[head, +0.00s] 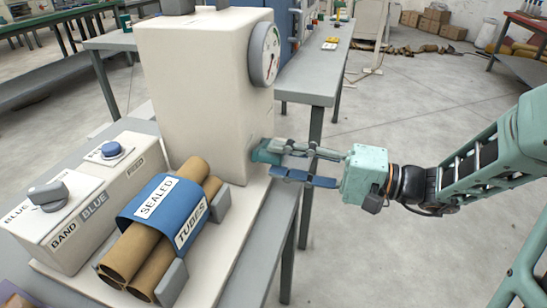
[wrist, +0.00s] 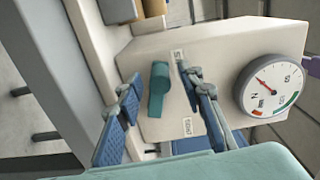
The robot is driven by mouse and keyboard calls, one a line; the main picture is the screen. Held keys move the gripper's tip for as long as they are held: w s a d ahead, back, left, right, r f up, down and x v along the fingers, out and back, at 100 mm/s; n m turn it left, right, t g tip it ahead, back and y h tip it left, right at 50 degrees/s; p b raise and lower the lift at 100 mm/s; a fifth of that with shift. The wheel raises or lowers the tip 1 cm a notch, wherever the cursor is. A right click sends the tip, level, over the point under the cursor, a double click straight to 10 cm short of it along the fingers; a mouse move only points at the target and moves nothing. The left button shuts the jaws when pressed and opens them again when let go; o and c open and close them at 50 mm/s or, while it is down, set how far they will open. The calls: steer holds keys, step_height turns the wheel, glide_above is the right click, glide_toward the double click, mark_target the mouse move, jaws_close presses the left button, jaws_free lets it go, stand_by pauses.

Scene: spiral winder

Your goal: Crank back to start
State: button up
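The winder is a cream box (head: 200,90) standing on a pale base. A teal crank handle (head: 266,152) sticks out of its right side, low down. My gripper (head: 280,160) is open at that handle, its blue-padded fingers pointing left towards the box. In the wrist view the teal handle (wrist: 158,92) lies between the two spread fingers, with gaps visible; contact cannot be told. Two small labels, too small to read, sit on the box face near the handle. A round gauge (wrist: 269,86) with a red needle is on the same face; it also shows in the head view (head: 265,54).
Brown tubes (head: 135,257) in a blue "SEALED TUBES" band (head: 160,205) lie in front of the box. A control box (head: 85,205) with a grey knob and blue button stands left. A grey bench (head: 315,75) is behind. Open floor lies to the right.

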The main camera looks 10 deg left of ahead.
steer(key=d, duration=0.9)
steer(key=shift+s+d, duration=0.35)
steer(key=shift+s, duration=0.05)
